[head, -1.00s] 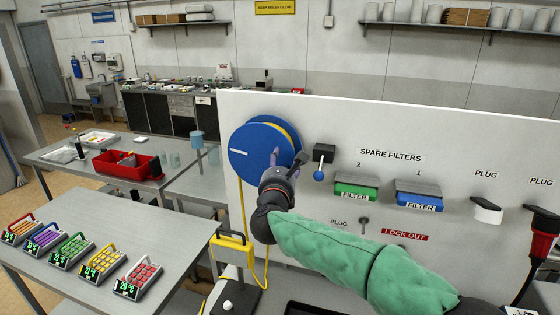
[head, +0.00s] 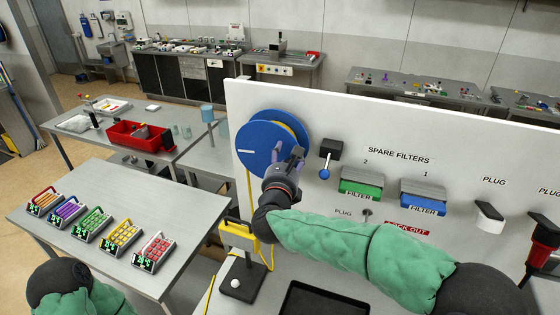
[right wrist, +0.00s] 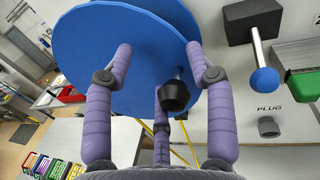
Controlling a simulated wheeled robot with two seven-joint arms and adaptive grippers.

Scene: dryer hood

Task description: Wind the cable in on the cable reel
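The cable reel (head: 262,140) is a blue disc on the white panel, with a second blue disc and yellow cable behind it. The yellow cable (head: 249,187) hangs from the reel's left side. My right gripper (head: 287,156) is at the reel's lower right. In the right wrist view its purple fingers (right wrist: 160,75) are spread apart in front of the reel (right wrist: 130,50). The black crank knob (right wrist: 174,95) sits between them, with gaps visible to the side fingers; contact with the lower finger is unclear. My left gripper is out of view; part of my left arm shows at lower left.
Right of the reel are a blue-tipped lever (head: 325,173), a green filter (head: 360,187) and a blue filter (head: 422,204). Coloured keypad units stand on the left table (head: 165,205).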

